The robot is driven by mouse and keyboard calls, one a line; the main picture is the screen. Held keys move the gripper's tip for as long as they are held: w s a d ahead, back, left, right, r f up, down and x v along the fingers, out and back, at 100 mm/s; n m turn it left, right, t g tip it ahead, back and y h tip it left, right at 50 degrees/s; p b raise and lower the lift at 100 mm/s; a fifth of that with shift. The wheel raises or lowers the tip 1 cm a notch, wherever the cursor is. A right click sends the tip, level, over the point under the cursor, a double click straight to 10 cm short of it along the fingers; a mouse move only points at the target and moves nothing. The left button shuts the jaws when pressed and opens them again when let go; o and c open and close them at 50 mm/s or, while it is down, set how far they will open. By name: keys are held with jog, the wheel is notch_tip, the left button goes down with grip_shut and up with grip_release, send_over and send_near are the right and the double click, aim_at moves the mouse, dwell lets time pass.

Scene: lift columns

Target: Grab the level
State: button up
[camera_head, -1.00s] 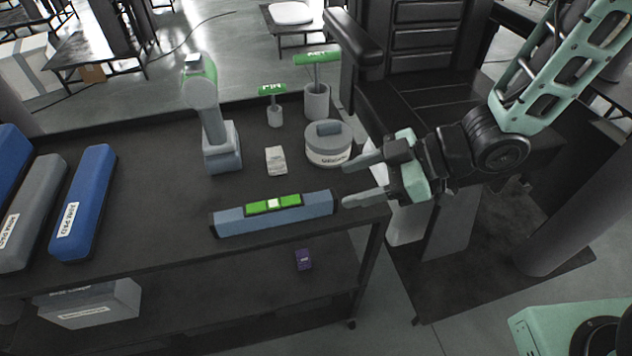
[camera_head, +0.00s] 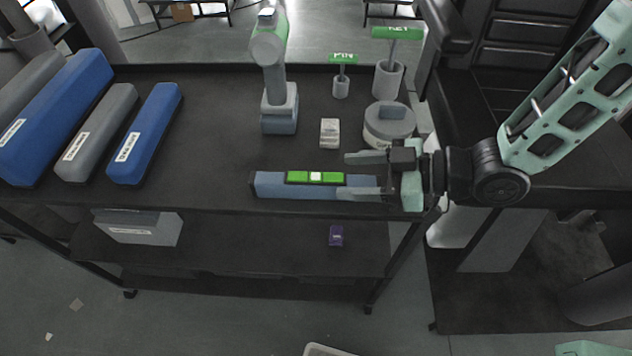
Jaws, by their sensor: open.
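The level (camera_head: 285,188) is a long blue-grey bar with a bright green strip and a pale middle window on its upper side. It lies lengthwise near the front edge of the dark table top. My gripper (camera_head: 362,176) is open at the level's right end, its fingers pointing left. The nearer finger overlaps the level's right end in the picture, and the farther finger lies behind it. I cannot tell whether either finger touches the level. The level's right end is partly hidden by the gripper.
Behind the level stand a small white box (camera_head: 330,132), a round grey container (camera_head: 389,122), a grey-blue upright device (camera_head: 280,105) and two green-topped holders. Blue and grey bars (camera_head: 146,135) lie at the left. A black chair stands at right.

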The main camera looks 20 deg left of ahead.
aim_at(318, 177)
jog(key=shift+f+p+x, duration=0.25)
jog(key=shift+x, duration=1.15)
jog(key=shift+f+p+x, duration=0.25)
jog(key=shift+x, duration=1.2)
jog(key=shift+w+d, duration=0.2)
grip_shut()
